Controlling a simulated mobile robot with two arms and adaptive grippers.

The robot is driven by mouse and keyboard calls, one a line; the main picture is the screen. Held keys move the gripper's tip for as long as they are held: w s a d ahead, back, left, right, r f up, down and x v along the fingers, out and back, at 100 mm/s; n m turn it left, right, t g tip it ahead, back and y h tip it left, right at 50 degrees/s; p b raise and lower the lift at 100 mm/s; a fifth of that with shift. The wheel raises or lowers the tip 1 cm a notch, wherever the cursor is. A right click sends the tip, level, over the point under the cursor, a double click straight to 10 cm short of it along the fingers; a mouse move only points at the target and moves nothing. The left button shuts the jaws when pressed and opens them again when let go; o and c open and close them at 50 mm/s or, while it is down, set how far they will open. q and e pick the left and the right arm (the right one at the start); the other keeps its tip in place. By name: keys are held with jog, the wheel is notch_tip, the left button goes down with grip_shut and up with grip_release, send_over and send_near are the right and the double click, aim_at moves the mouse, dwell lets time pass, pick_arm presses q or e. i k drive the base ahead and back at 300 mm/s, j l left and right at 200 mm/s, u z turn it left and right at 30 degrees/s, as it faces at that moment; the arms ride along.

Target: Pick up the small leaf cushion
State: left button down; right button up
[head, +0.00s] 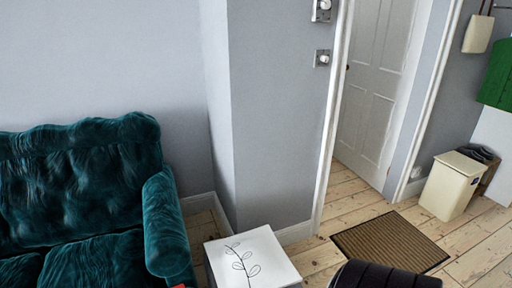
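The small leaf cushion (266,252) is white and square, with a dark line drawing of a leafy stem on its upper face. It lies flat at the bottom of the head view, just right of the teal sofa. Its lower edge is cut off by the frame. A darker side shows under its left edge, but I cannot tell what it rests on. Neither of my grippers is in view.
A teal velvet sofa (84,180) fills the left. A grey wall corner (270,130) stands behind the cushion. A black ribbed thing (385,275) is at the bottom right. A brown doormat (390,241), a cream bin (450,186) and a white door (378,90) are farther right.

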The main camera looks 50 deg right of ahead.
aim_at(254, 258)
jog(key=z, duration=1.6)
